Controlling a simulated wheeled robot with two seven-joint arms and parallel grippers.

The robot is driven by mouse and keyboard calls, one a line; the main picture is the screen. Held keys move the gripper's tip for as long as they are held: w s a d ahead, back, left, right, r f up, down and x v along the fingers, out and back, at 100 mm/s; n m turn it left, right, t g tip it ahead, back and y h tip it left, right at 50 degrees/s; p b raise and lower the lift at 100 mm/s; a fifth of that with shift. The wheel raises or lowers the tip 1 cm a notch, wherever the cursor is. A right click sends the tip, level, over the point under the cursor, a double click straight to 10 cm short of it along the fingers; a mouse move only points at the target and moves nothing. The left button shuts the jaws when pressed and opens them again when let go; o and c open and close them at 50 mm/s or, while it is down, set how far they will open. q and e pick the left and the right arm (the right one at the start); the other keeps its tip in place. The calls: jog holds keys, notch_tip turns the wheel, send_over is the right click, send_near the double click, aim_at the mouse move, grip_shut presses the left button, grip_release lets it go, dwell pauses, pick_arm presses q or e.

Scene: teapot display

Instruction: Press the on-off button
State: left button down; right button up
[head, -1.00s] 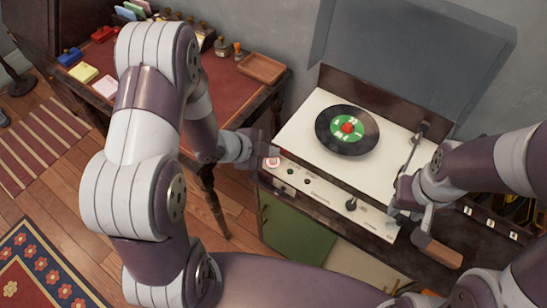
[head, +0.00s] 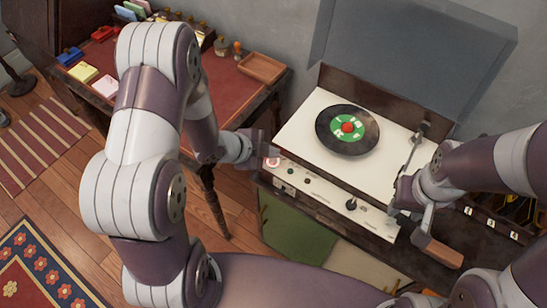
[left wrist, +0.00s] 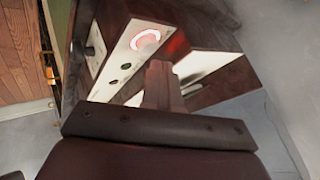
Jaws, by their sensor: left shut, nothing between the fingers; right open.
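The on-off button (head: 271,162) is a small red-and-white round button at the left end of the record player's pale front panel (head: 318,193). In the left wrist view the button (left wrist: 146,38) shows as a glowing red-white ring. My left gripper (head: 264,149) is shut and empty, right beside the button at the player's left corner. In the left wrist view its closed fingertips (left wrist: 158,68) point toward the panel, below and right of the ring; I cannot tell whether they touch anything. My right gripper (head: 406,208) is open near the player's right front corner.
A black record with a green label (head: 347,130) lies on the player's white top, with the tonearm (head: 413,148) to its right. The grey lid (head: 410,55) stands open behind. A red-topped desk (head: 225,88) with a wooden tray (head: 262,68) stands at the left.

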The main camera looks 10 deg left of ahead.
aim_at(270, 161)
pick_arm(q)
jog(key=shift+f, duration=0.25)
jog(key=shift+f+b, duration=0.3)
jog(key=shift+f, duration=0.05)
dwell(0.4)
jog(key=shift+r+p, duration=0.8)
jog(key=shift+r, duration=0.1)
notch_tip(270, 161, up, 6)
jog(key=p, duration=0.5)
jog(key=shift+p, duration=0.4)
